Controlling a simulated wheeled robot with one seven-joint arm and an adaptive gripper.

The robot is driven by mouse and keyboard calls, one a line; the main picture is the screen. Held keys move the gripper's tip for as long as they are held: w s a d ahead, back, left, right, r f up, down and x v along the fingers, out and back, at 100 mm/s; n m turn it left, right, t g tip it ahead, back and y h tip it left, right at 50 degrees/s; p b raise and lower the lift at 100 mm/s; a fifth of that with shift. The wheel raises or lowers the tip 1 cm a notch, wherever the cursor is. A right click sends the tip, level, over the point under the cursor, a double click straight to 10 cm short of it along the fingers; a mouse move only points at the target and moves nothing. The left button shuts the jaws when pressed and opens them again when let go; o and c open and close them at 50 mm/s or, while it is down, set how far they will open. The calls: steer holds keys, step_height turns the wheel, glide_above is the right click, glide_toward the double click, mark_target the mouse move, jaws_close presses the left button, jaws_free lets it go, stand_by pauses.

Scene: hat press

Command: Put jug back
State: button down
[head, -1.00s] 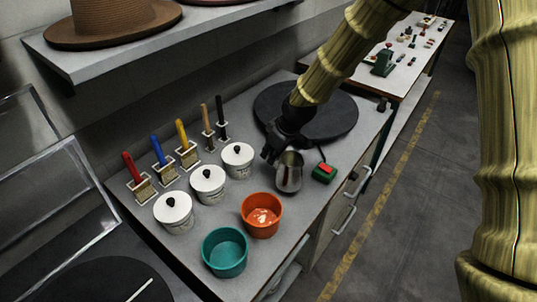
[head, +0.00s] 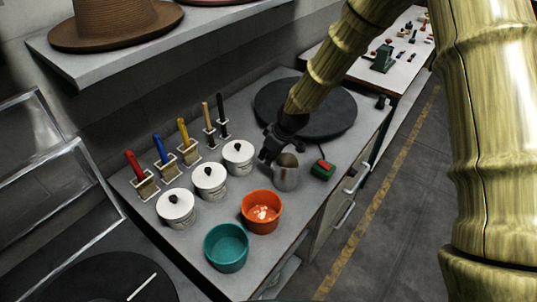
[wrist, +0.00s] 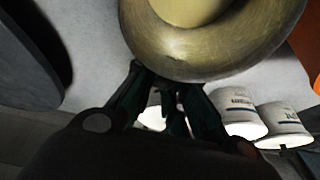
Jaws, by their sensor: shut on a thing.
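The jug (head: 287,178) is a small metal vessel near the right front edge of the grey counter. My gripper (head: 270,154) is at its left side and shut on it. In the wrist view, the jug's rounded metal body (wrist: 208,62) fills the upper middle, with my gripper's fingertips (wrist: 165,82) against its near side. The handle is hidden. I cannot tell whether the jug's base touches the counter.
An orange bowl (head: 262,228) with pale bits inside and a teal bowl (head: 226,262) stand in front. Several white lidded pots (head: 210,190) stand left. A red-and-green switch box (head: 323,171) is close on the right. A dark round plate (head: 335,112) lies behind.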

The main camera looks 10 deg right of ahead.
steer(key=shift+f, duration=0.1)
steer(key=c, duration=1.5)
jaws_free()
steer(key=shift+o, duration=0.2)
steer(key=b+v, duration=0.3)
steer(key=v, duration=0.9)
